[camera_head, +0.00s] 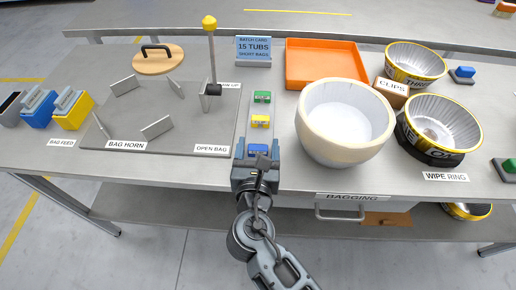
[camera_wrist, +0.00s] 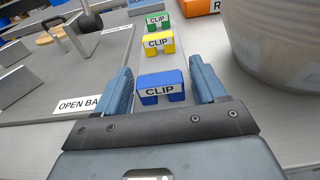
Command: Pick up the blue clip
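The blue clip (camera_wrist: 161,86) stands on a pale strip on the table, with a white CLIP label facing me in the wrist view. In the head view the blue clip (camera_head: 258,150) shows just past my gripper. My gripper (camera_wrist: 160,92) is open, with one blue-grey finger on each side of the blue clip and a gap on both sides. In the head view my gripper (camera_head: 257,160) is at the table's front edge, partly hidden by the wrist. A yellow clip (camera_wrist: 158,43) and a green clip (camera_wrist: 157,21) stand in line behind the blue one.
A large cream tub (camera_head: 342,122) stands close to the right of the clip row. The grey bag horn board (camera_head: 175,140) with upright plates lies to the left. An orange tray (camera_head: 325,62) is behind. Black-and-yellow bowls (camera_head: 440,122) stand farther right.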

